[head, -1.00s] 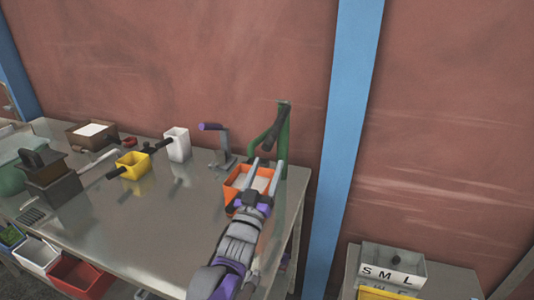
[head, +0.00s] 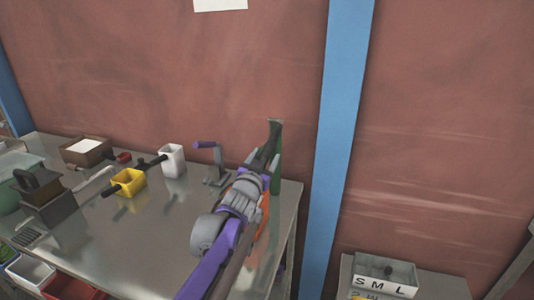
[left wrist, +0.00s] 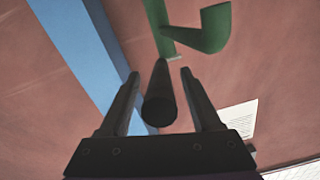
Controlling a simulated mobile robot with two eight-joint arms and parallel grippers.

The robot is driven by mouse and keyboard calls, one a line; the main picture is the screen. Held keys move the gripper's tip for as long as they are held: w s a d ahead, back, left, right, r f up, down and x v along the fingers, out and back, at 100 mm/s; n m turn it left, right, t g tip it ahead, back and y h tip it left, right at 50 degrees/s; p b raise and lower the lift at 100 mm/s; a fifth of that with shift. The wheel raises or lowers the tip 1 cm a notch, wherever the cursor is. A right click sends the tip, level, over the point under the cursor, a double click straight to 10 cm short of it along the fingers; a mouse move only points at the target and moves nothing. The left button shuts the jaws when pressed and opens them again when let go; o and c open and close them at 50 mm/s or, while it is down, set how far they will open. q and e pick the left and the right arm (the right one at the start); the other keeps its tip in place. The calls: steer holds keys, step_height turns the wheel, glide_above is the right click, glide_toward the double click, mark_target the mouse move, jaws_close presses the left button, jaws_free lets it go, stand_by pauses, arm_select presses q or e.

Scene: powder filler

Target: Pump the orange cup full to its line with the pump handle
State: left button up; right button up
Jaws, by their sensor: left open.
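The green pump (head: 276,165) stands at the far right corner of the table, and its green post and bent spout show in the left wrist view (left wrist: 212,30). The dark pump handle (left wrist: 160,98) lies between the fingers of my left gripper (left wrist: 160,74), with gaps visible on both sides. In the head view, my left gripper (head: 260,166) is open at the handle (head: 269,145). The orange cup (head: 265,216) is mostly hidden behind my left arm; only a strip of its side shows, so its fill cannot be seen. My right gripper is not in view.
A purple-handled crank device (head: 213,165) stands just left of my arm. The table's middle (head: 150,240) is clear. A blue post (head: 336,150) rises right of the table.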

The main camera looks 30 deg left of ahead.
arm_select(q)
steer(key=shift+x, duration=1.1)
jaws_close()
stand_by(0.7)
